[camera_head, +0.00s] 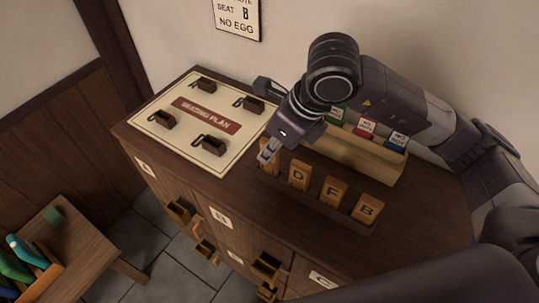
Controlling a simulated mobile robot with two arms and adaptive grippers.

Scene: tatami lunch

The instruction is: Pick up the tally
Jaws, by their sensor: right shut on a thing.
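A dark wooden rack (330,208) on the cabinet top holds a row of upright wooden tallies. The tallies marked D (298,176), F (332,191) and B (366,209) stand clear in it. My right gripper (267,151) points down at the left end of the row and is shut on the leftmost tally (272,164). The fingers cover most of that tally, so its letter is hidden. It appears to be at its place in the rack; I cannot tell whether it is lifted. My left gripper is not in view.
A seating plan board (180,140) with several small dark holders lies left of the rack. Behind the rack is a wooden box (368,155) with coloured cards. A low table (85,250) stands at lower left. A sign (236,17) hangs on the wall.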

